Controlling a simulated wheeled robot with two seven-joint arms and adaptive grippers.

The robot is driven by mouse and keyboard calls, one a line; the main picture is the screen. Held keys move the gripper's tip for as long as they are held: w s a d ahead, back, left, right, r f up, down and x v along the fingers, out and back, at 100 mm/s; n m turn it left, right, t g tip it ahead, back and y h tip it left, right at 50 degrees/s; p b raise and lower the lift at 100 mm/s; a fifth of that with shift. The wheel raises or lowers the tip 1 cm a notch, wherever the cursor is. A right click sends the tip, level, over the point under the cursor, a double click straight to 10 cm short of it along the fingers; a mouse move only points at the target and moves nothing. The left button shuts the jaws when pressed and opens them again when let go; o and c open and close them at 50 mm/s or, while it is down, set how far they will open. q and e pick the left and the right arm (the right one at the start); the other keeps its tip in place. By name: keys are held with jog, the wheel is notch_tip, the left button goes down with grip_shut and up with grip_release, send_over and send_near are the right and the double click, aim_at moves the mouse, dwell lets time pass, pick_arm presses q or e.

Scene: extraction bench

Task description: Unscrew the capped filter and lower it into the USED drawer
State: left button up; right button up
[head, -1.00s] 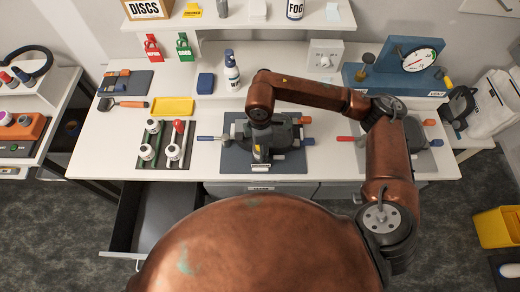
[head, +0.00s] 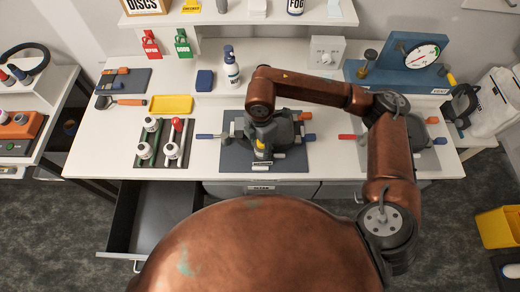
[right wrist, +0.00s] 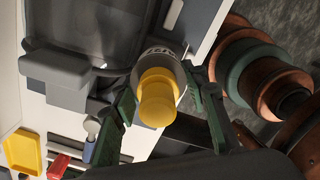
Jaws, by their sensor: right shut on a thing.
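My right gripper (head: 262,147) is over the dark mask-like device (head: 286,128) on the grey mat (head: 232,160). In the right wrist view, its two green fingers (right wrist: 166,92) are on either side of the filter, a pale round body (right wrist: 146,70) with a yellow cap (right wrist: 158,100). The gripper is shut on the filter. The filter sits right against the dark device; whether its thread is free cannot be told. An open, empty-looking grey drawer (head: 162,212) is below the bench at the left; its front label is hidden. My left gripper is not in view.
A dark rack (head: 183,160) with several white round parts stands left of the mat. Behind it are a yellow tray (head: 171,104) and a white bottle (head: 231,68). A gauge on a blue stand (head: 405,67) is at the back right. My own copper body hides the lower middle.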

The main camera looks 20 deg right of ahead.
jog(key=shift+w+r+p, duration=0.2)
jog(key=shift+r+p, duration=0.25)
jog(key=shift+r, duration=0.2)
jog(key=shift+s+r+p, duration=0.1)
jog(key=shift+r+p, duration=1.85)
jog(key=shift+r, duration=1.25)
